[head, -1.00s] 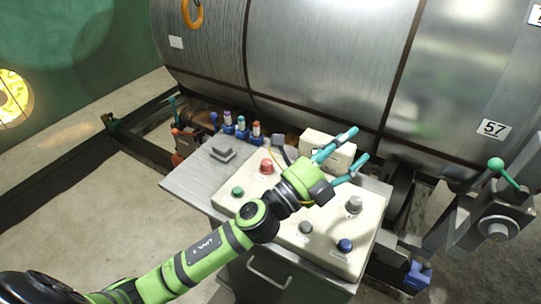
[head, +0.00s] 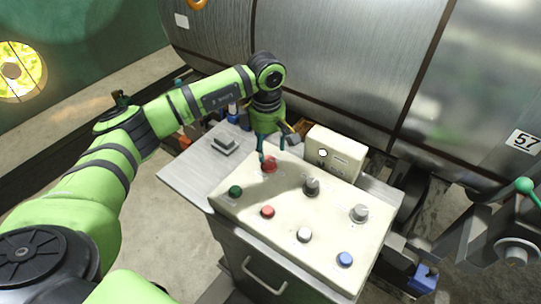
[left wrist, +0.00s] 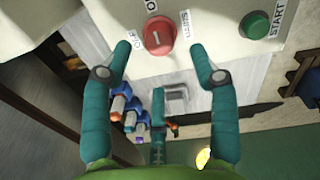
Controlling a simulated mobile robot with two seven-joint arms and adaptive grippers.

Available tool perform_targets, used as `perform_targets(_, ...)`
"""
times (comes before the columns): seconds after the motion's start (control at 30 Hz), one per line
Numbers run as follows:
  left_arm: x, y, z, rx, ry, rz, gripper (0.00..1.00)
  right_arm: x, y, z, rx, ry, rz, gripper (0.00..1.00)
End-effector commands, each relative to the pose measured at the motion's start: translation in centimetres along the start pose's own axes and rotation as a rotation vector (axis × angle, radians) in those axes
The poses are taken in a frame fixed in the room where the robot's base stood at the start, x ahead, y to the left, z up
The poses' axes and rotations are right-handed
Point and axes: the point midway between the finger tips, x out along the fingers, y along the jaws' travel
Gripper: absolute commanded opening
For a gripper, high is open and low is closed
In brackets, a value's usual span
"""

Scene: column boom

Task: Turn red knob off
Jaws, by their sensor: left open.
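The red knob (head: 269,165) sits at the back left of the cream control panel (head: 240,202). In the left wrist view the red knob (left wrist: 158,36) is round with a pale bar across its face, and labels that I read in part stand around it. My left gripper (head: 271,158) points down over the knob. Its two teal fingers (left wrist: 158,50) are open, one on each side of the knob in the left wrist view. I cannot tell whether they touch it. My right gripper is not in view.
The panel also carries a green button (head: 235,191), a second red button (head: 267,211), a grey knob (head: 311,186), a white button (head: 304,234), a silver knob (head: 358,213) and a blue button (head: 344,259). A cream box (head: 336,152) stands behind. A large metal drum (head: 330,60) bounds the back.

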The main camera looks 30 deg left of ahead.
Motion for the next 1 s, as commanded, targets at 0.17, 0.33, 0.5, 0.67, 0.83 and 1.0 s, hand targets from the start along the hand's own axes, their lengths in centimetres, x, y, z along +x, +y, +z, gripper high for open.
perform_targets(0.17, 2.7, -0.2, 0.2, 0.001, -0.004, -0.006, 0.6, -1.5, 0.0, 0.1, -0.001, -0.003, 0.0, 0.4)
perform_targets(0.33, 4.9, -0.1, 0.3, 0.002, -0.006, -0.004, 0.6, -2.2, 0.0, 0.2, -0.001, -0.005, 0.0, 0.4)
perform_targets(0.5, 5.8, -0.1, 0.3, 0.002, -0.006, -0.001, 0.6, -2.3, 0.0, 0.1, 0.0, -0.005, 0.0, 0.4)
perform_targets(0.67, 5.9, -0.1, 0.3, 0.002, -0.007, 0.0, 0.6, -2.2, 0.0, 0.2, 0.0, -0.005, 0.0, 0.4)
perform_targets(0.83, 5.9, -0.1, 0.3, 0.002, -0.007, 0.0, 0.16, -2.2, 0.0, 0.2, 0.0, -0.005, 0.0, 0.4)
perform_targets(1.0, 5.9, -0.1, 0.3, 0.002, -0.008, -0.001, 0.04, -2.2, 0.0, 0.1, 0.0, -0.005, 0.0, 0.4)
